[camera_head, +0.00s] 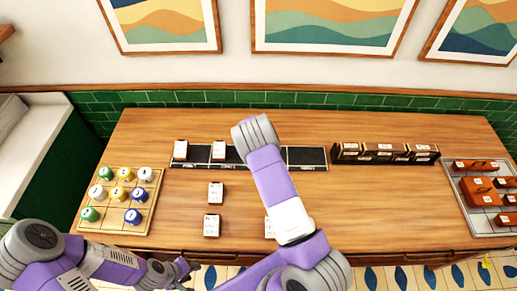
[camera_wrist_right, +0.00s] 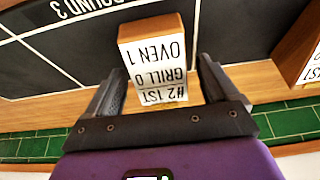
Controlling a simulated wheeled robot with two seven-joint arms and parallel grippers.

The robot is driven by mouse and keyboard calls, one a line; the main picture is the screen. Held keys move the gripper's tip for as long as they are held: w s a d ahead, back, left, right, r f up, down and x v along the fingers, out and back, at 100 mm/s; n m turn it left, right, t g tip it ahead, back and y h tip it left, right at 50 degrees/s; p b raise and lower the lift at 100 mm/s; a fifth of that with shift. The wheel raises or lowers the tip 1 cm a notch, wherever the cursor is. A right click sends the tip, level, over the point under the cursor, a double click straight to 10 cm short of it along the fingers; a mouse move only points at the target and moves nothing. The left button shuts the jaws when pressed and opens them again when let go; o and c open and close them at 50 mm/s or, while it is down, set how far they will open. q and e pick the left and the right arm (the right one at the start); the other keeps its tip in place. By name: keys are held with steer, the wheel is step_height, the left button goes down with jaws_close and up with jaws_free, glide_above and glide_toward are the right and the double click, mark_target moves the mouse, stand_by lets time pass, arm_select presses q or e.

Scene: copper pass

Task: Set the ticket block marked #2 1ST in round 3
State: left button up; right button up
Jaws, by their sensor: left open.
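In the right wrist view the ticket block marked #2 1ST (camera_wrist_right: 160,70), with GRILL 0 and OVEN 1, is between the fingers of my right gripper (camera_wrist_right: 165,85). A slim gap shows beside one finger; whether both touch it is unclear. The block is over or on the dark board (camera_wrist_right: 100,45), near the ROUND 3 label (camera_wrist_right: 72,6). In the head view my right arm hides this block and part of the board (camera_head: 307,157). Two blocks (camera_head: 180,149) (camera_head: 219,150) stand in its left cells. My left gripper (camera_head: 186,268) is open and empty at the table's front edge.
White-topped blocks (camera_head: 216,192) (camera_head: 212,226) lie in front of the board; another (camera_head: 268,228) is partly behind my right arm. A dark rack (camera_head: 385,153) stands back right. A tray of coloured pieces (camera_head: 152,187) is left, a grey tray (camera_head: 470,218) right.

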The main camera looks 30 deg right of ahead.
steer(key=shift+a+r, duration=0.1)
steer(key=shift+r, duration=0.45)
steer(key=v, duration=1.1)
steer(key=shift+s+p, duration=0.2)
steer(key=shift+p, duration=0.15)
steer(key=shift+s, duration=0.1)
